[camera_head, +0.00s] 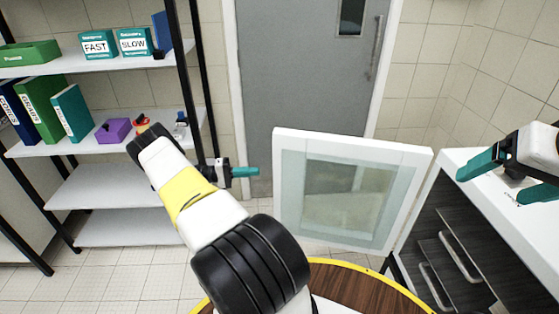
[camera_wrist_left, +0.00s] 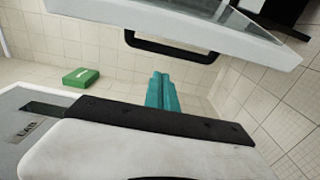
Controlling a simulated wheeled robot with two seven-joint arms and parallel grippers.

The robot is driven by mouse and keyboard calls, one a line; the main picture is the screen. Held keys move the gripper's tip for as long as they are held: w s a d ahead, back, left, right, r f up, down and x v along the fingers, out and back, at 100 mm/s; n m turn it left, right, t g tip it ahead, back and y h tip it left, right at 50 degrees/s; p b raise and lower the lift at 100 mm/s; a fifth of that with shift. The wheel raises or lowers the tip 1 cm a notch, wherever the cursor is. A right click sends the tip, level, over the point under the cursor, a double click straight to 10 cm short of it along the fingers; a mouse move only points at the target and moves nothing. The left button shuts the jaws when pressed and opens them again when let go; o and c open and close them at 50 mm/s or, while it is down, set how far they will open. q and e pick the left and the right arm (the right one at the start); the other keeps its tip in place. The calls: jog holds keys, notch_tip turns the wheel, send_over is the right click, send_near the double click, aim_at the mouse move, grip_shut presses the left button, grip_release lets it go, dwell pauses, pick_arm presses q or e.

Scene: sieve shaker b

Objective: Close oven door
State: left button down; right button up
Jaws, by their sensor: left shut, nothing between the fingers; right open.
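The oven door (camera_head: 278,185) stands open in the head view, a white frame around a glass pane, its right edge near the front of the white oven (camera_head: 475,200). The dark interior with racks shows. My left gripper (camera_head: 256,171) is shut and empty just left of the door's free edge; contact cannot be told. In the left wrist view its teal fingers (camera_wrist_left: 161,80) are together, with the white door (camera_wrist_left: 195,18) and its black handle (camera_wrist_left: 165,50) above them. My right gripper (camera_head: 488,184) is open and empty above the oven's white top.
Shelves (camera_head: 110,188) with binders and boxes stand at the left. A grey room door (camera_head: 290,65) is behind the oven door. A round wooden surface with a yellow rim (camera_head: 365,290) is at the bottom. A green box (camera_wrist_left: 80,77) shows in the left wrist view.

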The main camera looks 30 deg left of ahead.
pick_arm(q)
jog(key=d, duration=0.7)
jog(key=shift+w+d, duration=0.15)
jog(key=shift+d, duration=0.15)
